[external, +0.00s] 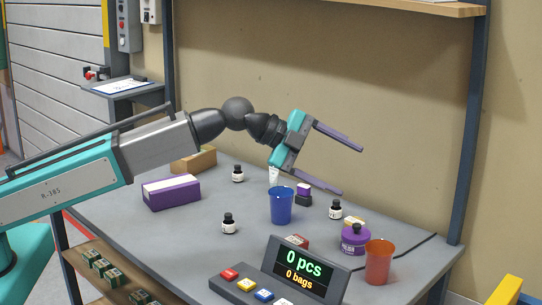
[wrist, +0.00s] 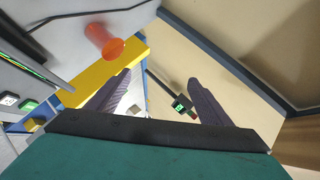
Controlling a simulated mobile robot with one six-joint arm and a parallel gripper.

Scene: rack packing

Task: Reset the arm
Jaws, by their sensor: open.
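My gripper (external: 350,168) is open and empty, held in the air above the right half of the grey table (external: 180,240). Its two long fingers point to the right in the external view. In the wrist view my gripper (wrist: 150,95) shows its fingers spread wide with nothing between them. My arm reaches in from the left over the table. The lower finger hangs above the area around the blue cup (external: 282,206), and no contact shows.
A purple box (external: 171,193), small dark bottles (external: 228,224), a purple jar (external: 354,239) and an orange cup (external: 378,263) stand on the table. A counter display (external: 300,268) is at the front. A wooden shelf (external: 430,8) hangs above. Open air surrounds the fingers.

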